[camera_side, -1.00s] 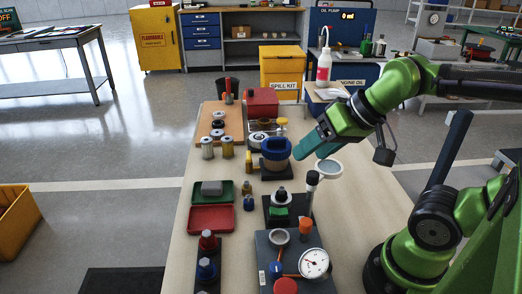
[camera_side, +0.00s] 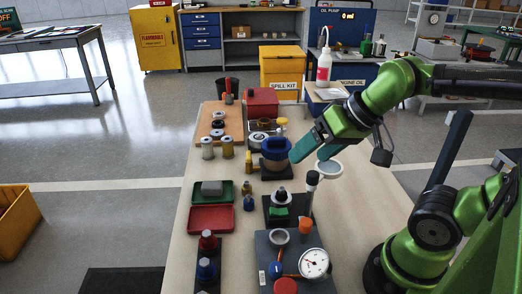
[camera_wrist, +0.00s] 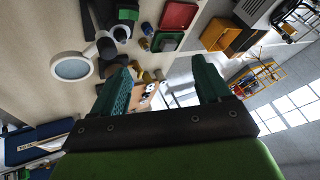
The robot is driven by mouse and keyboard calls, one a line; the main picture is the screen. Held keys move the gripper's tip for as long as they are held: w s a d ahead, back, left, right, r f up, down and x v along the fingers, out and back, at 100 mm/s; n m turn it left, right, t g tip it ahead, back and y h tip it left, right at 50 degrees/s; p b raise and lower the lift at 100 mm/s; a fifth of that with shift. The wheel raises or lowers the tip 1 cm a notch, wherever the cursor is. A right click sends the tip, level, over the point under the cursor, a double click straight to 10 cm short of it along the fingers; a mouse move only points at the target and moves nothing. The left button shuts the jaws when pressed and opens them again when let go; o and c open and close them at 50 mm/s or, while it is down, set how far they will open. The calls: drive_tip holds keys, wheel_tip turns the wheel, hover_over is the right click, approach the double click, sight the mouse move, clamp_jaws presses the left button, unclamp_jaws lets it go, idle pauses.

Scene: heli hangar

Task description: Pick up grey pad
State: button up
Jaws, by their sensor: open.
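The grey pad (camera_side: 211,188) is a small grey block lying in the green tray (camera_side: 227,190) on the left side of the bench. My gripper (camera_side: 311,153) has teal fingers and is above the right part of the bench, well to the right of the pad and higher than it. Its two fingers are apart with nothing between them. In the wrist view my gripper (camera_wrist: 164,72) also shows spread and empty.
A red tray (camera_side: 211,219) sits just in front of the green one. A blue ring part (camera_side: 276,150), a round magnifier lens (camera_side: 329,168) and a black-topped cylinder (camera_side: 312,178) stand near my gripper. A gauge (camera_side: 314,263) is at the front. The bench's left edge is close to the trays.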

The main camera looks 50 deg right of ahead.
drive_tip(key=w+a+f+n+g, duration=0.2)
drive_tip(key=w+n+g, duration=0.3)
drive_tip(key=w, duration=0.7)
drive_tip(key=n+g+h, duration=0.2)
drive_tip(key=n, duration=2.3)
hover_over(212, 184)
wheel_tip(212, 184, down, 5)
drive_tip(key=f, duration=1)
drive_tip(key=shift+s+a+f, duration=0.15)
drive_tip(key=shift+s+a, duration=0.05)
drive_tip(key=shift+a, duration=0.15)
drive_tip(key=shift+w+d+f, duration=0.1)
drive_tip(key=shift+d+f, duration=0.05)
drive_tip(key=shift+f, duration=1.3)
drive_tip(key=shift+w+d+f, duration=0.1)
drive_tip(key=shift+f, duration=1.35)
drive_tip(key=c, duration=0.8)
